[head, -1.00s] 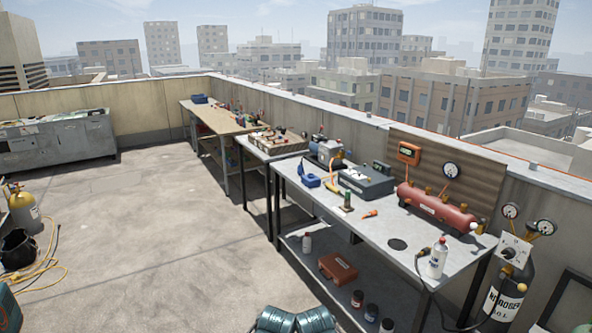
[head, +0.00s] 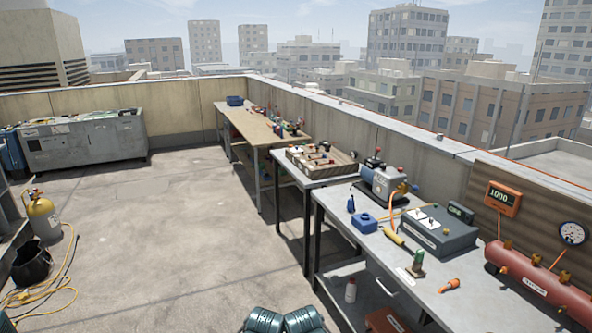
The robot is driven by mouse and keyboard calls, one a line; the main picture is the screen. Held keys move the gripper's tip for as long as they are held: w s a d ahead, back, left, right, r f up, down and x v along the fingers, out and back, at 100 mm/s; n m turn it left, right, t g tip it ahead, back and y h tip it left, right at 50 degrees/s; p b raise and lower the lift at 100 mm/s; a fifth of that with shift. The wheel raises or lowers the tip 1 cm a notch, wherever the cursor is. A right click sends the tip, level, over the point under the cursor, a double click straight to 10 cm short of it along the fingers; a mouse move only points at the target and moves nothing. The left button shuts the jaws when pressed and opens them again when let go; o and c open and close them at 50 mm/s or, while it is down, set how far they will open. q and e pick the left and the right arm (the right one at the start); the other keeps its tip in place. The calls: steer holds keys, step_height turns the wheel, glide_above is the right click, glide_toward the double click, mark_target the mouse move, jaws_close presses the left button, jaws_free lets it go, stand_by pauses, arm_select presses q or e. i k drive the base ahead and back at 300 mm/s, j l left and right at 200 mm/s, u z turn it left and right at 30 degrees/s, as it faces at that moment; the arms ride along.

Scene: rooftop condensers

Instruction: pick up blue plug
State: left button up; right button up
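On the near grey workbench (head: 390,285) stands a small dark blue upright piece (head: 351,204), and in front of it a squat blue block (head: 364,223) with a light mark on top. Both are small in the picture, and I cannot tell which of them, if either, is the blue plug. Another blue item (head: 235,100) sits at the far end of the wooden-topped bench. Neither of my grippers shows in the head view. Nothing is seen touching the blue pieces.
A grey box (head: 438,232), a yellow-handled tool (head: 393,237), a green cylinder (head: 417,261) and an orange piece (head: 450,285) share the near bench. A red tank (head: 535,282) stands at right. Yellow cable and a black bucket (head: 32,262) lie left. The middle floor is clear.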

mark_target(350, 207)
steer(key=i+u, duration=0.1)
steer(key=i, duration=1.35)
steer(key=i+j+z, duration=0.1)
steer(key=i+z, duration=0.3)
steer(key=i, duration=0.3)
steer(key=i+z, duration=0.25)
steer(key=z, duration=0.2)
steer(key=i+j+z, duration=0.1)
steer(key=i+z, duration=0.15)
steer(key=z, duration=0.2)
steer(key=i+j+z, duration=0.2)
steer(key=z, duration=0.25)
